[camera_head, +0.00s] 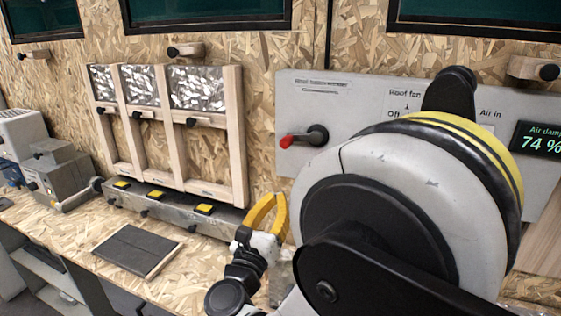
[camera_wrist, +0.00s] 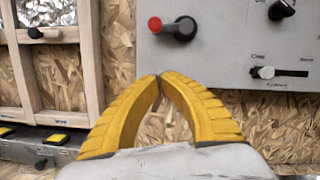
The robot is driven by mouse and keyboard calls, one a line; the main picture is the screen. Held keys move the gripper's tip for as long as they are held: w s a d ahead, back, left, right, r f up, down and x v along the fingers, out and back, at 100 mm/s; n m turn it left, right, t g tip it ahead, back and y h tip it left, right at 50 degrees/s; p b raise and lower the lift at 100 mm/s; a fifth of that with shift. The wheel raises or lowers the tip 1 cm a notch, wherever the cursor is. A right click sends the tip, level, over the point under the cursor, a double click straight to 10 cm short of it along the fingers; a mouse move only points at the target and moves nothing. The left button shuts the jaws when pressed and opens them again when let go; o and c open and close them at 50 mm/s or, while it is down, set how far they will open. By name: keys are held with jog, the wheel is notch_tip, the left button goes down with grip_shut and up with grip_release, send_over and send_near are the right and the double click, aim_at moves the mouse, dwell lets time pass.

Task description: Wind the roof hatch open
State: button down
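A black crank (camera_head: 317,135) with a red-ended handle (camera_head: 287,141) sits on the left part of the light grey wall panel (camera_head: 345,88). In the wrist view the crank (camera_wrist: 184,29) and its red end (camera_wrist: 155,25) show at the top, above my fingertips. My gripper (camera_head: 283,197) has yellow curved fingers; it is below and left of the crank and apart from it. In the wrist view the fingertips (camera_wrist: 160,77) meet with nothing between them. The roof hatch itself is not in view. My arm hides much of the panel in the head view.
Right of the crank the panel carries a roof fan knob and a slider (camera_wrist: 265,72); a display (camera_head: 540,142) reads air damper 74 %. A wooden frame (camera_head: 238,140) with foil windows stands left, behind a strip with yellow buttons (camera_head: 204,208). A dark pad (camera_head: 138,250) lies on the bench.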

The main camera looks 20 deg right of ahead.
jog(key=w+d+r+b, duration=0.2)
jog(key=w+d+r, duration=0.2)
jog(key=w+r, duration=0.2)
jog(key=w, duration=0.2)
jog(key=shift+w+d+r, duration=0.15)
jog(key=shift+w+d, duration=0.1)
jog(key=shift+w, duration=0.05)
jog(key=shift+w+a+r+m+h+p, duration=0.1)
jog(key=shift+a+r+m+h+p, duration=0.15)
jog(key=shift+m, duration=0.25)
jog(key=shift+w+r+m+h+p, duration=0.15)
jog(key=shift+r+m, duration=0.15)
jog(key=shift+m, duration=0.2)
dwell(0.7)
